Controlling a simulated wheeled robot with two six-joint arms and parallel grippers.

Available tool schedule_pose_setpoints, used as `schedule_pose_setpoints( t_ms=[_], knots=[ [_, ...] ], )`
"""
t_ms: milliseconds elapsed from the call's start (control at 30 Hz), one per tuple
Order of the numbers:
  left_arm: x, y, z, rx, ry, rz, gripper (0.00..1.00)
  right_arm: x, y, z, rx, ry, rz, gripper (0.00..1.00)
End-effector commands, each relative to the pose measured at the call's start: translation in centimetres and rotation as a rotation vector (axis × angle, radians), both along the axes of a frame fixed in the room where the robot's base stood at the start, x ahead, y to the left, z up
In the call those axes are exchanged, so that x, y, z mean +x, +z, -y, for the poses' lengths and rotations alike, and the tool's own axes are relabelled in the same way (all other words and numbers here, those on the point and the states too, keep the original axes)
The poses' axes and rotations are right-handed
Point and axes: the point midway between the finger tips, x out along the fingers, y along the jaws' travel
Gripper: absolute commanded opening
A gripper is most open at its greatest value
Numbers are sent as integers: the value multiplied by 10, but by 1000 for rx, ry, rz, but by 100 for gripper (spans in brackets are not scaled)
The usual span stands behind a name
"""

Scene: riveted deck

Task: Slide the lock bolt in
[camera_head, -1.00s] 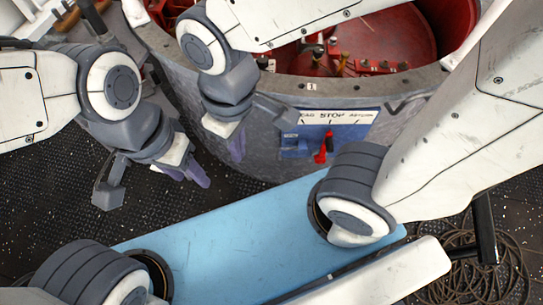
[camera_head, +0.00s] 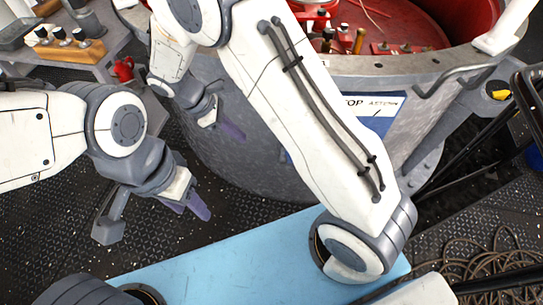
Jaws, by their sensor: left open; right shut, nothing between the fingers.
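The lock bolt cannot be picked out; my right arm covers the front of the round grey metal housing (camera_head: 245,165). The housing is open at the top, with a red interior. A blue and white plate marked STOP (camera_head: 375,107) shows on its wall, its left part hidden behind that arm. My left gripper (camera_head: 190,206) is open and empty above the dark deck, left of the housing. My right gripper (camera_head: 232,131) is shut and empty, its purple fingertips in front of the housing's left wall, left of the plate. Whether it touches the wall cannot be told.
A grey bench (camera_head: 100,65) at the back left holds a wooden block (camera_head: 70,47) with several knobbed pieces. A bent metal handle (camera_head: 453,78) sits on the housing's right side. Coiled brown cable (camera_head: 485,255) lies at right. The dark deck (camera_head: 240,200) near my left gripper is clear.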

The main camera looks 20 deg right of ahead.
Motion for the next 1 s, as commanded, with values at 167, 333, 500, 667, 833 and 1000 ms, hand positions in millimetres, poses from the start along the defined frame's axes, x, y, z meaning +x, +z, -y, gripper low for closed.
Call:
schedule_pose_setpoints(
  t_ms=[167,333,500,667,833,1000],
  knots=[
    [0,-1,0,0,0,0,50,-1,-3,1,0,-1,0,0],
    [0,-7,0,0,0,0,50,-5,-21,12,0,-2,-2,0],
    [0,-16,0,0,0,0,50,-11,-53,30,-1,-3,-4,0],
    [0,-24,0,0,0,0,50,-17,-82,47,-1,-3,-4,0],
    [0,-30,0,0,0,0,50,-23,-96,68,1,-5,0,0],
    [0,-33,0,0,0,0,50,-27,-102,80,1,-4,0,0]
  ],
)
